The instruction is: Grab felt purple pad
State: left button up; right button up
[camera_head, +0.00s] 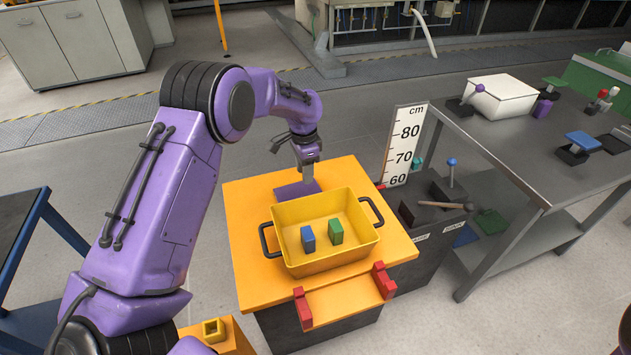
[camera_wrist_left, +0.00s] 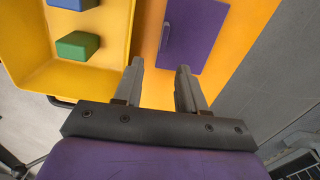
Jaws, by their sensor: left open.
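The flat purple pad (camera_head: 290,191) lies on the orange tabletop behind the yellow bin. It also shows in the left wrist view (camera_wrist_left: 200,38), with a slim raised strip along its left side. My left gripper (camera_head: 308,178) is over the pad's right part in the head view, fingers pointing down. In the left wrist view the fingers of my left gripper (camera_wrist_left: 160,66) are apart with nothing between them, and the pad lies beyond the tips. I cannot tell the exact height above the pad. My right gripper is not in view.
A yellow bin (camera_head: 318,263) with dark handles stands right beside the pad, holding a blue block (camera_head: 308,239) and a green block (camera_head: 336,231). A white ruler board (camera_head: 404,145) stands to the right. A grey workbench (camera_head: 490,140) with several objects is farther right.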

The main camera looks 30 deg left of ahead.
aim_at(304, 193)
pick_arm(q)
notch_tip(304, 193, down, 4)
jog(key=shift+r, duration=0.2)
jog(key=f, duration=0.6)
jog(key=shift+a+f, duration=0.3)
jog(key=shift+a, duration=0.1)
grip_shut()
